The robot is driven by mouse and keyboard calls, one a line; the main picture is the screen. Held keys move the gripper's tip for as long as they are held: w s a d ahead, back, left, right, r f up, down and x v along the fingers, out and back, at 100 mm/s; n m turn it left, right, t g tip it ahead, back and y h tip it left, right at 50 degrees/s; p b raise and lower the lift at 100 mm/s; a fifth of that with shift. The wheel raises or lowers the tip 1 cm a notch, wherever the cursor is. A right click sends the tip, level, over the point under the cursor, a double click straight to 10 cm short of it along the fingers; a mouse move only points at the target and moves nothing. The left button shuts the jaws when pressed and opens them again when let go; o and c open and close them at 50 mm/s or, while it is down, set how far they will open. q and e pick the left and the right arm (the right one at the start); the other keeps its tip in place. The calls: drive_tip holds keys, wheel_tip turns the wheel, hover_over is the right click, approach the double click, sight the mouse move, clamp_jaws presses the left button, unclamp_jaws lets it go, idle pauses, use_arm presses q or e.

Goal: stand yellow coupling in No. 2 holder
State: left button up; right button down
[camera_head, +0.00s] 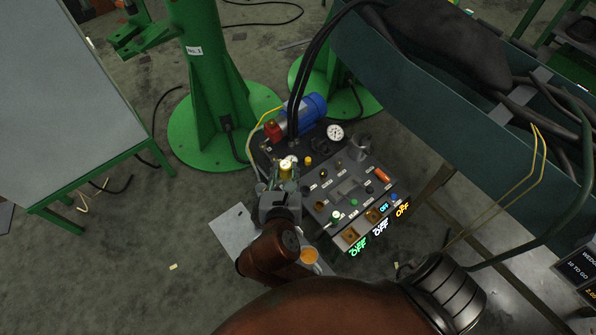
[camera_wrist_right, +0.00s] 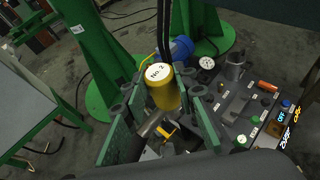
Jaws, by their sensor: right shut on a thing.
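The yellow coupling (camera_head: 286,172) stands about upright at the tip of my right gripper (camera_head: 285,188) in the head view. In the right wrist view the yellow coupling (camera_wrist_right: 164,95) shows a pale end face marked "No. 2". It sits between the two green-padded fingers of my right gripper (camera_wrist_right: 165,115), which are shut on it. I cannot tell whether its lower end touches anything. A holder marked No. 2 cannot be made out. My left gripper is not in view.
A control panel (camera_head: 345,190) with knobs and lit OFF signs stands right of the gripper. Behind are a blue motor (camera_head: 312,107), a gauge (camera_head: 335,132) and a grey cylinder (camera_head: 360,147). A green post (camera_head: 205,80) stands behind left. A teal trough (camera_head: 450,110) bounds the right.

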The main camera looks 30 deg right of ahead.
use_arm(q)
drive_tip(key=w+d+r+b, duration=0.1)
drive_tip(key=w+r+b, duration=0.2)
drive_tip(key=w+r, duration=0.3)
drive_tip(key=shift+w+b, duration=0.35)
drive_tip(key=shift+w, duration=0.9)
use_arm(e)
drive_tip(key=w+d+f+m+g+h, duration=0.1)
drive_tip(key=w+d+f, duration=0.2)
drive_tip(key=f, duration=0.7)
drive_tip(key=w+d+f+m+g+h, duration=0.1)
drive_tip(key=w+d+f, duration=0.3)
drive_tip(key=d+f, duration=0.3)
drive_tip(key=w+d+f+m+g+h, duration=0.1)
drive_tip(key=w+d+f, duration=0.3)
drive_tip(key=f, duration=1)
drive_tip(key=shift+d+f+m, duration=0.35)
drive_tip(key=shift+d+m, duration=0.1)
drive_tip(key=shift+m, duration=0.05)
drive_tip(key=shift+r, duration=0.1)
